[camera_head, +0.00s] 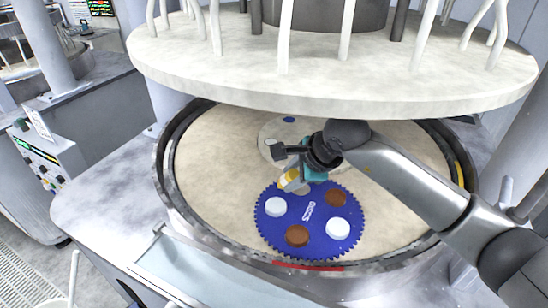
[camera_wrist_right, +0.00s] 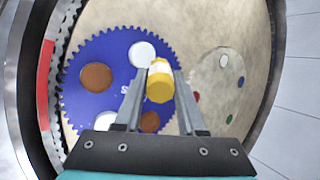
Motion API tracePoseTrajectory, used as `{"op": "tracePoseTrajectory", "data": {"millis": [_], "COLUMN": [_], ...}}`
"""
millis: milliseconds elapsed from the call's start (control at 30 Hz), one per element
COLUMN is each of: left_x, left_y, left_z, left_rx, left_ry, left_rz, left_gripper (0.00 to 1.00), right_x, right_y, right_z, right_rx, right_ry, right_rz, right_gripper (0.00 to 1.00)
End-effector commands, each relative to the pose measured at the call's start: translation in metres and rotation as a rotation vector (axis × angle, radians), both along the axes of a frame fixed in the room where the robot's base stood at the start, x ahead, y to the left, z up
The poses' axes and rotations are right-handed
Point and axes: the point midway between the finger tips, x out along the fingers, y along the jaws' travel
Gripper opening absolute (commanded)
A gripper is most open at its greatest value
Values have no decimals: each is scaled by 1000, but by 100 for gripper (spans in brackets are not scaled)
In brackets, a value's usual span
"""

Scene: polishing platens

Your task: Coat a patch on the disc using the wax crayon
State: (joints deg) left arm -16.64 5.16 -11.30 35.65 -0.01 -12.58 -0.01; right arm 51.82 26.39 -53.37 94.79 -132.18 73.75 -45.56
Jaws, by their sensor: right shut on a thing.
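The wax crayon (camera_head: 288,180) is a short cylinder with a yellow part and a white part. My right gripper (camera_head: 294,179) is shut on it over the far edge of the blue toothed disc (camera_head: 286,223). In the right wrist view the crayon (camera_wrist_right: 160,84) sits between the two fingers. The blue disc carries white and brown round pieces; the gripper hides part of it. A smaller pale disc (camera_wrist_right: 210,85) with white, blue, green and red spots lies beside it, partly hidden by my arm in the head view. I cannot tell whether the crayon touches a surface. My left gripper is not in view.
Both discs lie on a beige round platen (camera_head: 215,165) inside a dark raised rim (camera_head: 165,190). A large pale upper plate (camera_head: 330,80) with several rods hangs above its far side. The platen's left side is clear. A control panel (camera_head: 40,165) stands at the left.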

Motion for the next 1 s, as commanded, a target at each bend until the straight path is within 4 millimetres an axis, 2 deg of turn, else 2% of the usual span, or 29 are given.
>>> {"op": "tracePoseTrajectory", "data": {"millis": [167,467,733,1000], "left_x": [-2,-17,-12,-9], "left_y": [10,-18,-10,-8], "left_z": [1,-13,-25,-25], "left_rx": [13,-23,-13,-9], "left_ry": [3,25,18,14], "left_rz": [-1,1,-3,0], "left_gripper": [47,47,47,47], "right_x": [1,0,0,0], "right_y": [0,-1,-1,-1], "right_z": [0,-28,-53,-57], "right_rx": [1,0,0,0], "right_ry": [-2,1,1,-1], "right_rz": [-1,-3,-2,-2], "right_gripper": [0,0,0,0]}}
